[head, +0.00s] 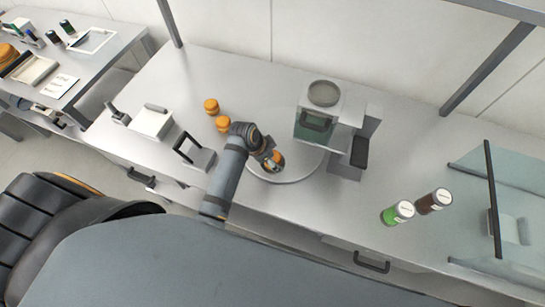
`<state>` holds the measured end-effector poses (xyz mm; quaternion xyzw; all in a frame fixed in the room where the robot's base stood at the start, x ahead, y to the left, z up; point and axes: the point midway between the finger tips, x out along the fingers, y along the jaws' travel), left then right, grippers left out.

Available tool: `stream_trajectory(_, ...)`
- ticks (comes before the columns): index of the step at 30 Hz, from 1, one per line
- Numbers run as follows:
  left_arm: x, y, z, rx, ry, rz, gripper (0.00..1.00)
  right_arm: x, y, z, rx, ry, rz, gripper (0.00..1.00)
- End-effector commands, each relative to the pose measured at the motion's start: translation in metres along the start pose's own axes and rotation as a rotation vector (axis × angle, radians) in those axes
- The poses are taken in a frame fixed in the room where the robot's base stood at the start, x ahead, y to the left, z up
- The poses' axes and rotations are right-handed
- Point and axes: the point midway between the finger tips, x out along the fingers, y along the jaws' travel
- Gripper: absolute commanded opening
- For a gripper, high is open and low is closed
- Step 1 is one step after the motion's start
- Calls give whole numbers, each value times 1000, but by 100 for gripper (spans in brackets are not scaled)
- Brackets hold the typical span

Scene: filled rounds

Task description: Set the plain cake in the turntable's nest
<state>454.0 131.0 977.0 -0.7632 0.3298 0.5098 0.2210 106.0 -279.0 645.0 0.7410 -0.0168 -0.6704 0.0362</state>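The turntable (298,178) is a pale round disc in the middle of the counter, left of and partly under a dispenser. My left gripper (273,161) points down over its left part. An orange-brown cake (277,157) shows at the fingertips, partly hidden by the gripper. I cannot tell whether the fingers press on it or whether it rests in the nest, which the gripper mostly covers. Two more orange-brown cakes, one farther back (211,105) and one nearer (223,123), stand on the counter left of the turntable. My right gripper is not in view.
The dispenser (314,125) with a green window stands close behind the turntable's right side. A green-labelled jar (397,213) and a brown jar (434,201) stand at right, near a glass case (520,200). A black-handled grey device (195,153) is left of my arm.

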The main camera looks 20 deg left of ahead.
Motion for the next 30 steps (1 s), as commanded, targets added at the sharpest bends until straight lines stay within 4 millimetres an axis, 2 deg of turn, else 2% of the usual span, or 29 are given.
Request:
stream_trajectory(9, 0, 0, 0, 0, 0, 0, 80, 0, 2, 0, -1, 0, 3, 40)
stream_trajectory(13, -8, -1, -1, 0, 1, -2, 80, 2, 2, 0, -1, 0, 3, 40)
stream_trajectory(17, -34, 0, 0, 2, 3, -4, 80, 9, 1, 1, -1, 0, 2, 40)
stream_trajectory(24, -92, -1, 0, 3, 1, -5, 80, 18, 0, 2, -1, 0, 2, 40)
stream_trajectory(30, -119, -1, -1, 1, 2, -2, 80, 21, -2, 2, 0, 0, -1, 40)
